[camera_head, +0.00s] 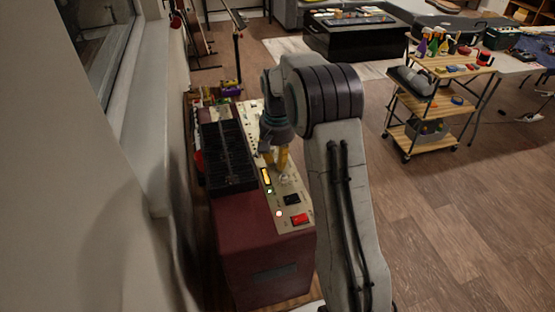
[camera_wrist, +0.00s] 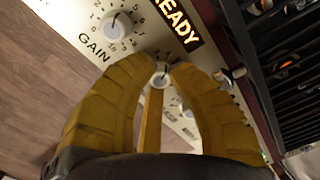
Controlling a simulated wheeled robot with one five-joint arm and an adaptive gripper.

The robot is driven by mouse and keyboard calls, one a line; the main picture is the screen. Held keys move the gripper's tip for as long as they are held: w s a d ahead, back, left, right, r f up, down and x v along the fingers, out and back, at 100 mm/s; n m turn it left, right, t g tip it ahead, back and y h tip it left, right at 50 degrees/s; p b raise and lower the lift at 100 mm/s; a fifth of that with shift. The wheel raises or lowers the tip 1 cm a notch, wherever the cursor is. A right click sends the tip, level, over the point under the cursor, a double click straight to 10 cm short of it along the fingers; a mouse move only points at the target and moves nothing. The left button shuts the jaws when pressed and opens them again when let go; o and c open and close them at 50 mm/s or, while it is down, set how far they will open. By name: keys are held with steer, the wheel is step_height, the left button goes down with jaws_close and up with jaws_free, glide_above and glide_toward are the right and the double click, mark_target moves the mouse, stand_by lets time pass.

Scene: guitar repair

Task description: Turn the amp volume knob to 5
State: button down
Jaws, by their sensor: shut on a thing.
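The amp (camera_head: 262,250) is a dark red box with a cream control panel (camera_head: 268,208), standing against the wall at the left. My gripper (camera_head: 276,162) reaches down onto the panel. In the wrist view its yellow fingertips (camera_wrist: 160,70) are shut on a small white knob (camera_wrist: 161,79), one on each side. That knob's label and scale are hidden by the fingers, so I cannot read its setting or confirm it is the volume knob. The GAIN knob (camera_wrist: 116,24), with a numbered dial, is clear of my gripper. Another white knob (camera_wrist: 188,111) shows between the fingers.
A READY sign (camera_wrist: 175,18) and a metal toggle switch (camera_wrist: 236,73) are near the fingers. A black grille (camera_head: 226,155) tops the amp's left side. A red switch (camera_head: 301,219) is at the panel's near end. A wooden cart (camera_head: 425,115) stands right; floor between is clear.

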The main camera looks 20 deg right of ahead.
mark_target(277, 161)
steer(key=shift+s+f+m, duration=0.1)
steer(key=shift+m, duration=2)
steer(key=c, duration=1.4)
jaws_free()
step_height(277, 161, up, 12)
steer(key=shift+r, duration=0.1)
